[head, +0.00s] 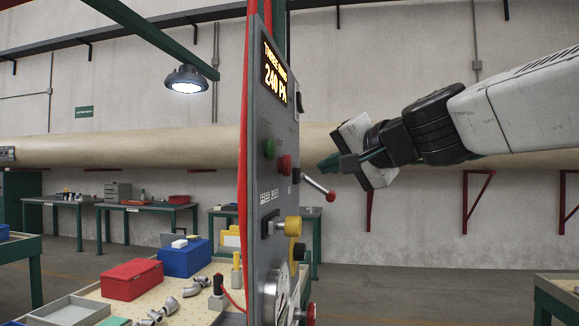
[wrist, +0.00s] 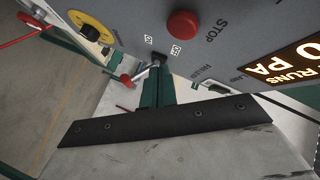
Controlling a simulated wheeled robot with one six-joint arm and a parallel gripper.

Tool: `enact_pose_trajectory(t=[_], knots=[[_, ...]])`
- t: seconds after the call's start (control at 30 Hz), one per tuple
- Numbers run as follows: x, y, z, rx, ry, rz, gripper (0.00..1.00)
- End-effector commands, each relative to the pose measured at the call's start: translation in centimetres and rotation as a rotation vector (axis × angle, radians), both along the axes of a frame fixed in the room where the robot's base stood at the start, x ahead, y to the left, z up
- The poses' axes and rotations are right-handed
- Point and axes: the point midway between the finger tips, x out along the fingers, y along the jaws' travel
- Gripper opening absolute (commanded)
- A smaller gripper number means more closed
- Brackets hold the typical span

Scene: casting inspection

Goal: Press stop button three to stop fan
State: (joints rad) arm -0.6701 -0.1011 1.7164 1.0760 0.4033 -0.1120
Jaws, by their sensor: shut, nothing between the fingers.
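A grey upright control panel (head: 268,120) stands nearly edge-on in the head view. Its lit display (head: 274,74) appears to read "THREE RUNS 240 PA". A red stop button (head: 285,164) sits below it; in the wrist view this button (wrist: 184,25) has the word STOP beside it. A green button (head: 269,149) is beside the red one in the head view. My gripper (head: 321,166) is shut and empty, right of the panel with a visible gap to the red button. In the wrist view its fingertips (wrist: 157,70) overlap the lever's base.
A lever with a red ball (head: 331,196) sticks out just below the red button, close under my gripper. A bench with a red box (head: 131,279) and pipe fittings stands left.

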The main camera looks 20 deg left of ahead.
Motion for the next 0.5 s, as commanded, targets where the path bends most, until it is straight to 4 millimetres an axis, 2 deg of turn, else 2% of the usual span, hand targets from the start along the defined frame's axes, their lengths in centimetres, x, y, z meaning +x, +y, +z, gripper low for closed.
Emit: enact_pose_trajectory(t=[0.03,0.2,0.5], knots=[[-0.2,0.8,-0.1,-0.002,-0.002,0.004,0.00],[-0.6,2.5,0.0,-0.001,-0.001,0.003,0.00],[-0.9,3.5,0.0,0.000,-0.001,0.001,0.00]])
